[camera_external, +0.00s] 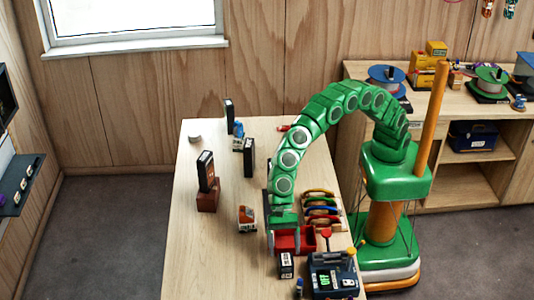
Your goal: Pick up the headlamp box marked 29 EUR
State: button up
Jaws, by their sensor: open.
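No price mark is legible in this view, so I cannot tell which box is marked 29 EUR. My gripper (294,243), with red jaws, is open and points down over the front right of the table. It is just behind the small black box; whether anything lies between the jaws is unclear.
The wooden table (190,240) has free room at its left front. A rack of coloured carabiner-like loops (321,205) stands right of my gripper. A dark device with a green display (332,277) stands at the front right. A white round object (195,138) lies at the back left.

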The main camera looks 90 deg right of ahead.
aim_at(287, 263)
jog(key=shift+a+r+x, duration=0.1)
jog(key=shift+x, duration=1.5)
jog(key=shift+a+r+x, duration=0.1)
jog(key=shift+r+x, duration=0.05)
jog(key=shift+x, duration=1.45)
jog(key=c, duration=1.1)
